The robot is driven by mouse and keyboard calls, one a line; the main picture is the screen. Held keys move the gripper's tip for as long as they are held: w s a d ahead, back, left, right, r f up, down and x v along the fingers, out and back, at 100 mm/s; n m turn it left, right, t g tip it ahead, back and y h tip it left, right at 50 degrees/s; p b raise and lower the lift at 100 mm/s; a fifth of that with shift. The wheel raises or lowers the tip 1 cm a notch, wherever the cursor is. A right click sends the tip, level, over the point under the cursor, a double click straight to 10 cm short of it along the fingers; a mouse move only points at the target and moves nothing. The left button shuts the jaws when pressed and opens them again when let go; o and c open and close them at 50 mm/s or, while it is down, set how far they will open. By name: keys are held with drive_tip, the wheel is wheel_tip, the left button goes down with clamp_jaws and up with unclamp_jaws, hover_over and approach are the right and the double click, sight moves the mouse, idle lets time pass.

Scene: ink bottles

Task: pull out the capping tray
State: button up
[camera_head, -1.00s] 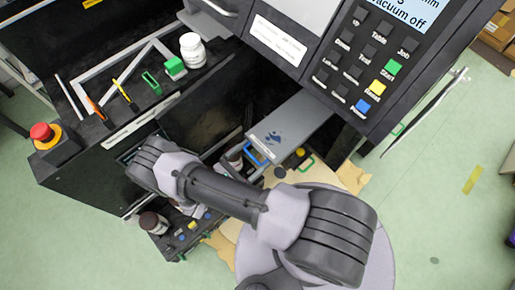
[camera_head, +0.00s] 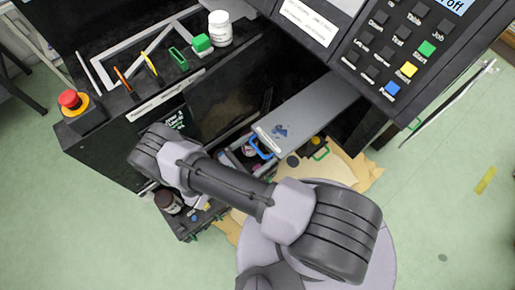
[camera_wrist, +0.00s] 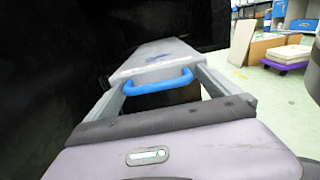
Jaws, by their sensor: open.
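The capping tray (camera_head: 305,112) is a flat grey slab with a dark blue stain, sticking out from under the control panel. Its blue loop handle (camera_head: 262,147) is at the near end. In the wrist view the tray (camera_wrist: 158,53) lies straight ahead, with the blue handle (camera_wrist: 158,85) facing me. My gripper (camera_wrist: 160,82) is open, its light grey fingers apart to the left and right of the handle. Nothing shows clamped between them. In the head view my arm hides most of the gripper.
The keypad panel (camera_head: 400,55) overhangs the tray.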

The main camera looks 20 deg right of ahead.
drive_tip(key=shift+a, duration=0.25)
drive_tip(key=v, duration=1.7)
drive_tip(key=shift+p, duration=0.3)
